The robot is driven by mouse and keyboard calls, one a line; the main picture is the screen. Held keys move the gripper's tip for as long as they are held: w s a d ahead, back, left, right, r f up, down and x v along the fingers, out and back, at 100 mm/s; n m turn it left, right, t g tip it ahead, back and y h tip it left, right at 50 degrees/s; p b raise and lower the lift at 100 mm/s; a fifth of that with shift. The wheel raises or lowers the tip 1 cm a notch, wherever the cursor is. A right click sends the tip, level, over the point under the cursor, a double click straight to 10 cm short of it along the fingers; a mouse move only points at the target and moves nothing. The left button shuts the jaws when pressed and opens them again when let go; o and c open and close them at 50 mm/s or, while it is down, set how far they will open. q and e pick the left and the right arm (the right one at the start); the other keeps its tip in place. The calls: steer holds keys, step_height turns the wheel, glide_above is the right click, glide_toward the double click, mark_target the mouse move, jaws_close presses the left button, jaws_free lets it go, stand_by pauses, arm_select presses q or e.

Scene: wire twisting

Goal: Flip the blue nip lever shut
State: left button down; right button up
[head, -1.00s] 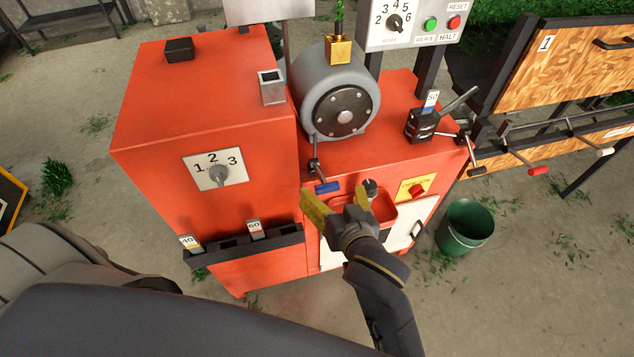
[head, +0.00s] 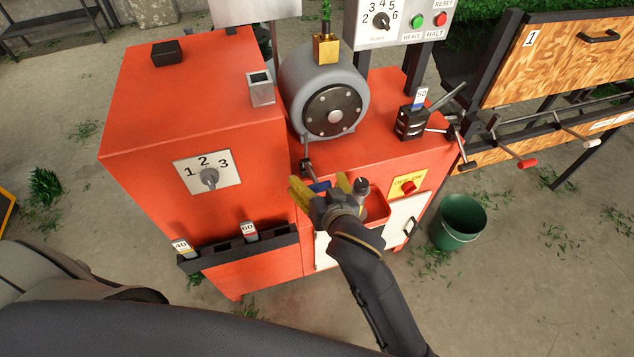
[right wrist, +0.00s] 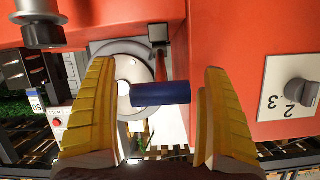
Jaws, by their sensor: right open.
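The blue nip lever (head: 319,186) sticks out at the front of the orange machine, just below the grey drum housing (head: 322,95). Its dark arm runs up from the blue handle towards the drum. My right gripper (head: 324,188) is open, with its yellow fingers around the blue handle in the head view. In the right wrist view the blue handle (right wrist: 160,93) lies crosswise between the two spread yellow fingers, with gaps on both sides. The fingers partly hide the handle in the head view. My left gripper is not in view.
A red tray (head: 377,208) and a black knob (head: 361,187) sit just right of the gripper. A yellow panel with a red switch (head: 407,186) is further right. A black rack (head: 225,250) with tagged blocks juts out at left. A green bucket (head: 459,222) stands on the floor.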

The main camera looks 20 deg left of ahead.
jaws_close()
stand_by(0.4)
steer(key=shift+f, duration=0.1)
